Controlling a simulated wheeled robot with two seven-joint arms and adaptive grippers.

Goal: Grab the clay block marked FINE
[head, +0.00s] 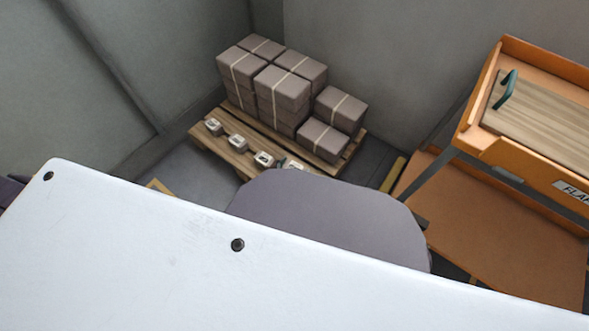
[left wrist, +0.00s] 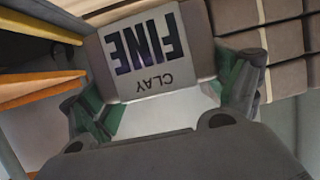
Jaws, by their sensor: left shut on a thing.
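In the left wrist view, a grey-brown clay block (left wrist: 150,58) shows dark FINE and CLAY lettering, upside down in the picture. My left gripper (left wrist: 168,95) is shut on it, with green-padded fingers at its two sides. In the head view, strapped grey-brown blocks (head: 282,88) are stacked on a wooden pallet (head: 215,146). The near part of the pallet is hidden, and the held block cannot be made out there. My right gripper is in neither view.
Small white-faced tags (head: 237,142) line the pallet's near edge. An orange bench (head: 470,141) stands at the right, with a wooden board (head: 545,115) bearing a teal handle on top and a lower shelf (head: 500,225). Grey walls close in behind the pallet.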

